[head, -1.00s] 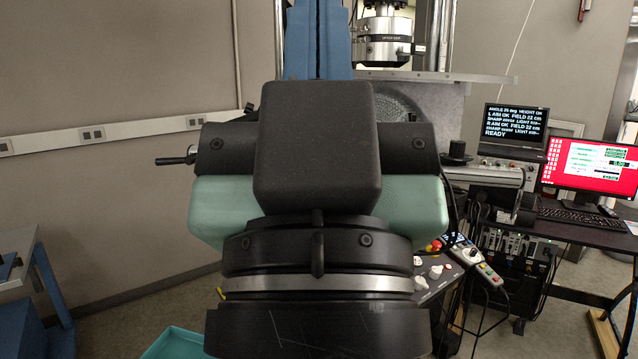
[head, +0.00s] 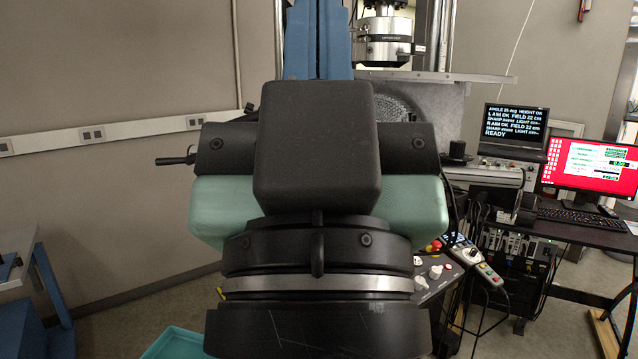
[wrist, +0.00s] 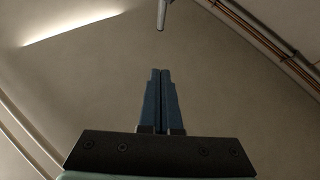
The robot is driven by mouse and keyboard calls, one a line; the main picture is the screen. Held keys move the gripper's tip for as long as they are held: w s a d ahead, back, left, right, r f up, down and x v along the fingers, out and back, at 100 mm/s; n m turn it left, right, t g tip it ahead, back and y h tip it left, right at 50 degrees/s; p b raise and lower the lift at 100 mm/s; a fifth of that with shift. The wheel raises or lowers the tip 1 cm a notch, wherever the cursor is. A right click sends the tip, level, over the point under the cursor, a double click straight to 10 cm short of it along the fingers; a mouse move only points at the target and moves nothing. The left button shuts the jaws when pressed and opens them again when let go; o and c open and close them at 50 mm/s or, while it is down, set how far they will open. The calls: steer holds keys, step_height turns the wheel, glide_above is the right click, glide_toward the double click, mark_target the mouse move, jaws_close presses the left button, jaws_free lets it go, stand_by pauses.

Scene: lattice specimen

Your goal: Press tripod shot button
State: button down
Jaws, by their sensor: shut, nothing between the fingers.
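My gripper (wrist: 161,73) points up, its two blue fingers together with only a thin seam between them and nothing held. In the head view its blue fingers (head: 318,40) rise out of the top of the picture, and my wrist fills the middle. I cannot make out a tripod or a shot button in either view. A black handle (head: 176,160) sticks out left from behind my gripper; what it belongs to is hidden. A dark screen (head: 514,128) at the right shows text lines ending in "READY".
A testing machine with a metal cylinder (head: 383,42) stands behind. At right are a red monitor (head: 588,167), a keyboard (head: 568,216) and a control panel (head: 462,252). A blue-legged bench (head: 20,262) is at left; a teal tray (head: 175,343) is low in front. A rod end (wrist: 163,14) shows beyond the fingertips.

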stand_by(0.5)
steer(key=w+a+f+m+g+y+p, duration=0.1)
steer(key=w+f+m+g+y+p, duration=0.15)
steer(key=w+f+g, duration=0.75)
steer(key=w+a+f+m+t+y+p, duration=0.15)
steer(key=w+f+m+p, duration=0.25)
steer(key=f, duration=1.3)
steer(key=s+d+f+m+g+p, duration=0.1)
steer(key=s+f+m, duration=0.4)
steer(key=f, duration=0.8)
steer(key=s+d+f+m+g+y+p, duration=0.1)
steer(key=s+f+m+g+p, duration=0.3)
steer(key=f, duration=1)
steer(key=s+m+g, duration=0.1)
steer(key=s+g, duration=0.1)
steer(key=s, duration=0.1)
steer(key=shift+s+f, duration=0.2)
steer(key=shift+s, duration=0.2)
steer(key=shift+w+d, duration=0.1)
steer(key=shift+w+d+b, duration=0.4)
steer(key=shift+w, duration=1)
steer(key=shift+w+d+b, duration=0.35)
steer(key=shift+w+b, duration=0.05)
steer(key=shift+w, duration=1)
steer(key=shift+w+d+b, duration=0.4)
steer(key=shift+w, duration=1)
